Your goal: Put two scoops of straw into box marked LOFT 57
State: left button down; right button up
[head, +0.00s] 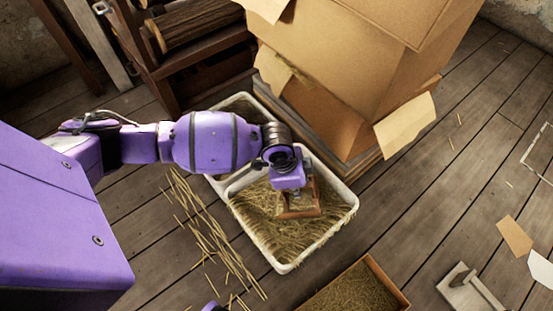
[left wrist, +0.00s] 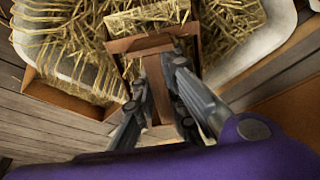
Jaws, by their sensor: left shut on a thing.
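My left gripper (head: 290,190) is over a white tub (head: 348,207) of straw (head: 262,226). It is shut on the handle of a wooden scoop (head: 316,205). In the left wrist view the fingers (left wrist: 158,100) close on both sides of the wooden handle (left wrist: 158,86). The scoop (left wrist: 137,44) is down at the straw, with straw (left wrist: 150,18) at its mouth; how much it holds is unclear. A low brown box (head: 391,276) with fine straw-coloured contents is at the bottom edge. No LOFT 57 marking is readable. My right gripper is out of view.
Tall cardboard cartons (head: 350,65) with open flaps stand right behind the tub. A dark wooden rack (head: 170,70) is at the back left. Loose straw (head: 205,230) lies on the plank floor. A pale board with a handle (head: 468,290) and paper pieces (head: 514,237) lie at right.

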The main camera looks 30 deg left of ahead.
aim_at(310, 184)
pick_arm(q)
jog(key=w+d+r+p, duration=0.2)
jog(key=shift+d+y, duration=0.3)
jog(key=shift+d, duration=0.1)
jog(key=shift+p, duration=0.4)
jog(key=shift+g+y, duration=0.4)
jog(key=shift+y, duration=0.1)
jog(key=a, duration=0.1)
jog(key=s+a+f, duration=0.1)
jog(key=a+f, duration=0.1)
jog(key=shift+s, duration=0.25)
jog(key=shift+y, duration=0.3)
jog(key=r+p, duration=0.1)
jog(key=r, duration=0.2)
jog(key=r+p, duration=0.1)
jog(key=r, duration=0.3)
jog(key=shift+w+d+r, duration=0.15)
jog(key=shift+w, duration=0.05)
jog(key=shift+r+p, duration=0.35)
jog(key=shift+r, duration=0.25)
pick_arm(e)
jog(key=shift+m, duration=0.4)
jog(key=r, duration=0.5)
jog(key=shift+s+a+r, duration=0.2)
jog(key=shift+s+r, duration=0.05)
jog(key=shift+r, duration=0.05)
pick_arm(q)
jog(key=shift+r, duration=0.1)
